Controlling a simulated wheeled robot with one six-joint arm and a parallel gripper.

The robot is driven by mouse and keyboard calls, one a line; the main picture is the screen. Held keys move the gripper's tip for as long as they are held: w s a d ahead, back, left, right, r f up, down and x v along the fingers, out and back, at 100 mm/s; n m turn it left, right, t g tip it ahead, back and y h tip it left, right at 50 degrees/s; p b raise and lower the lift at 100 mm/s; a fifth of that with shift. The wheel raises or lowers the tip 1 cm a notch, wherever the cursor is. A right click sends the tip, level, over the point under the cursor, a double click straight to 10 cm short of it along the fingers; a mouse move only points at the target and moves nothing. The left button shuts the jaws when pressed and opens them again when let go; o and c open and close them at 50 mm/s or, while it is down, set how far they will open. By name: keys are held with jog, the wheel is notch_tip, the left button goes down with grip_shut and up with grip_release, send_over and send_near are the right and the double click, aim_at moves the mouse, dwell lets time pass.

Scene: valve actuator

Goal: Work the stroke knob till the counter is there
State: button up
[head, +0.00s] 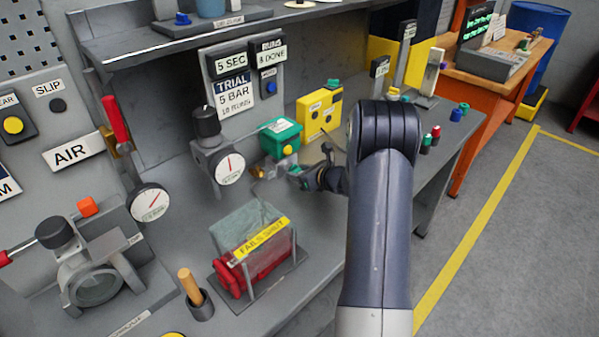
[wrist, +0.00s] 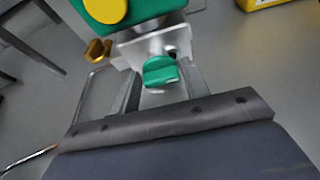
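A small green knob (wrist: 160,73) sits on a pale metal bracket (wrist: 140,50) under a green box; I cannot read a label naming it the stroke knob. My gripper (wrist: 163,88) has its two grey fingers apart, one on each side of the knob, with gaps visible; I cannot tell if they touch it. In the head view my gripper (head: 297,174) is just below the green box (head: 281,137) with its yellow button (head: 288,149). A display panel (head: 271,51) reads what looks like "RUNS 8 DONE"; I cannot tell whether it is the counter.
A yellow box (head: 320,112) stands right of the green box. A dial gauge (head: 230,168) under a black knob is to its left. A red-and-clear "FAILS SHUT" actuator (head: 265,262) stands in front. A brass fitting (wrist: 98,50) is close left of the bracket.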

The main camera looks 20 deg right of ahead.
jog(key=b+v, duration=0.1)
jog(key=v, duration=0.9)
jog(key=shift+s+r+b, duration=0.2)
jog(key=shift+s+b, duration=0.1)
jog(key=shift+s, duration=0.05)
jog(key=p+x, duration=0.1)
jog(key=x, duration=1)
jog(key=shift+d+f, duration=0.1)
jog(key=shift+d, duration=0.05)
jog(key=shift+s, duration=0.15)
